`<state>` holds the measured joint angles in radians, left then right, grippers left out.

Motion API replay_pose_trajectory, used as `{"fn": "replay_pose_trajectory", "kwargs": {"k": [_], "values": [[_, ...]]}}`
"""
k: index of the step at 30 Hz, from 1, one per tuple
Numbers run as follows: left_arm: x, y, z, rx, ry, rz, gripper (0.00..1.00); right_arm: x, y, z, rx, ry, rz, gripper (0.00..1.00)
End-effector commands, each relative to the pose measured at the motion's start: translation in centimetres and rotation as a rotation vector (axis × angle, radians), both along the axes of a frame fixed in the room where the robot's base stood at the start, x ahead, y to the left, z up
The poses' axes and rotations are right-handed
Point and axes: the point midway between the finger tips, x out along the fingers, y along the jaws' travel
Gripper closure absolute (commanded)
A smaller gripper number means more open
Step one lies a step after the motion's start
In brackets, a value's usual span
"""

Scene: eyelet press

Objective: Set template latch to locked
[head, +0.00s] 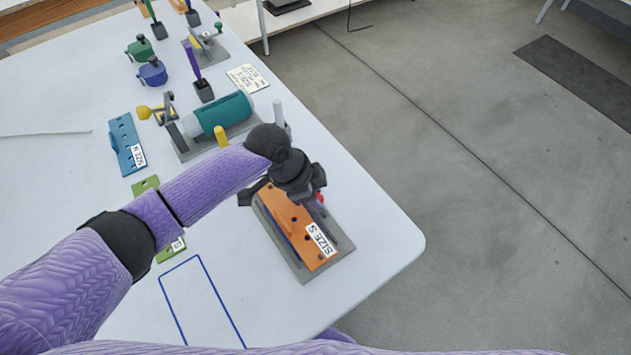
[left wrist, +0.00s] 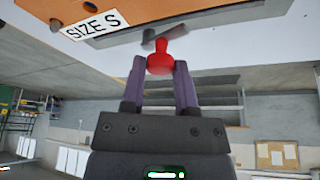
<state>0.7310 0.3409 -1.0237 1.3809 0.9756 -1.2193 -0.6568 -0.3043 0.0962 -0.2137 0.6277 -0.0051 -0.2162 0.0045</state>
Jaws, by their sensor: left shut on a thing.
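The orange template (head: 284,215) with a "SIZE S" label lies on a grey base (head: 343,251) near the table's right edge. The gripper hides most of the latch there. My right gripper is not in view.
A teal cylinder (head: 226,112) on a grey stand is behind the template. A blue plate (head: 123,140) and green plates (head: 146,185) lie to the left. A blue outlined rectangle (head: 201,300) on the table in front is empty. The table's right edge is close to the base.

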Motion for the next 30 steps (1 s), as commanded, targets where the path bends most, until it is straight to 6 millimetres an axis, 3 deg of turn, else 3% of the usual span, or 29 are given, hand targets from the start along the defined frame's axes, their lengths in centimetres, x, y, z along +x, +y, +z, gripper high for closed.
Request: {"fn": "replay_pose_trajectory", "kwargs": {"k": [1, 12, 21, 30], "values": [[-0.2, 0.0, 0.8, 0.000, 0.002, 0.040, 1.00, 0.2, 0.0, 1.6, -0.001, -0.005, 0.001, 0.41], [-0.9, 0.2, 0.7, 0.000, 0.002, 0.386, 1.00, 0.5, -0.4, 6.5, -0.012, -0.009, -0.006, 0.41], [-1.3, 0.2, 0.4, -0.001, 0.002, 0.605, 1.00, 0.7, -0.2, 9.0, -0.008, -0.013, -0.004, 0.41], [-1.5, 0.1, 0.2, -0.001, -0.002, 0.726, 1.00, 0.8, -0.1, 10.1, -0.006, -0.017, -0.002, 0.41]]}}
